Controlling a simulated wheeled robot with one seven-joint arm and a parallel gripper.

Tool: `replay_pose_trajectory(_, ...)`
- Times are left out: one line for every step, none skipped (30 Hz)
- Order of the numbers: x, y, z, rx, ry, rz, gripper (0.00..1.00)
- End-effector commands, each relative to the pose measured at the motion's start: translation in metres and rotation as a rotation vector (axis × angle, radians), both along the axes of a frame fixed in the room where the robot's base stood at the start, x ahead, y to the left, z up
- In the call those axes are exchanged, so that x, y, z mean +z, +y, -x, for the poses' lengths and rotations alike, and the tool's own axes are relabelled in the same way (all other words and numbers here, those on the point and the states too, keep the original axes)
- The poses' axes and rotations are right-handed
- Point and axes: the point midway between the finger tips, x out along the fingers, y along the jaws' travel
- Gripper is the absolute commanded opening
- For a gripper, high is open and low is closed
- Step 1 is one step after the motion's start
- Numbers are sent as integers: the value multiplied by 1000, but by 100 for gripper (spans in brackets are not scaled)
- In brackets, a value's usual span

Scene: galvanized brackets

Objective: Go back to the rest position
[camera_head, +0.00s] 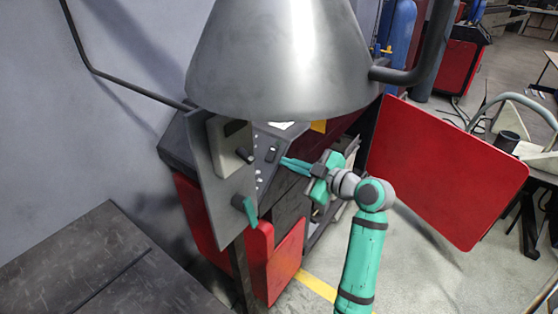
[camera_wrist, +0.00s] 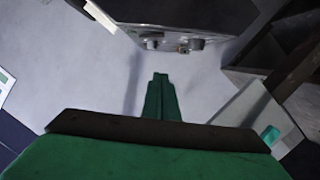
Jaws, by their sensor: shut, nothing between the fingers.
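My gripper (camera_head: 284,161) is green and shut, with nothing between its fingers. In the head view it points left toward the grey control panel (camera_head: 264,160) of a machine, a little to its right. I cannot tell the exact gap. In the wrist view my gripper (camera_wrist: 160,80) shows as two fingers pressed together, pointing up at a pale grey surface. A panel with knobs (camera_wrist: 185,45) lies ahead of the fingertips. My arm comes up from the bottom of the head view.
A large grey metal hood (camera_head: 285,60) hangs above my gripper. A plate with a black knob and green handle (camera_head: 225,175) stands left. A red panel (camera_head: 445,170) is to the right of my arm. A dark table (camera_head: 90,265) is at the lower left. Open floor lies at the lower right.

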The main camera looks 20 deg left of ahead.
Motion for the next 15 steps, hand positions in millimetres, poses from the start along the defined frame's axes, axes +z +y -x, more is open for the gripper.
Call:
replay_pose_trajectory(1, -3, 1, -1, 0, 0, 0)
replay_pose_trajectory(1, -4, 2, -1, 0, 0, 0)
replay_pose_trajectory(1, -4, 2, -1, 0, 0, 0)
replay_pose_trajectory(1, -5, 3, -1, 0, 0, 0)
replay_pose_trajectory(1, -5, 3, 0, -1, -1, 0)
replay_pose_trajectory(1, -5, 3, 0, -1, -1, 0)
replay_pose_trajectory(1, -5, 3, 0, -1, -1, 0)
replay_pose_trajectory(1, -5, 3, 0, -1, -1, 0)
replay_pose_trajectory(1, -4, 3, 1, -1, 0, 0)
replay_pose_trajectory(1, -4, 3, 2, -1, -1, 0)
replay_pose_trajectory(1, -3, 3, 3, -1, -1, 0)
replay_pose_trajectory(1, -2, 3, 4, 0, -1, 0)
replay_pose_trajectory(1, -2, 4, 4, 0, -1, 0)
replay_pose_trajectory(1, -1, 4, 6, -1, -1, 0)
replay_pose_trajectory(1, 0, 4, 7, -1, 0, 0)
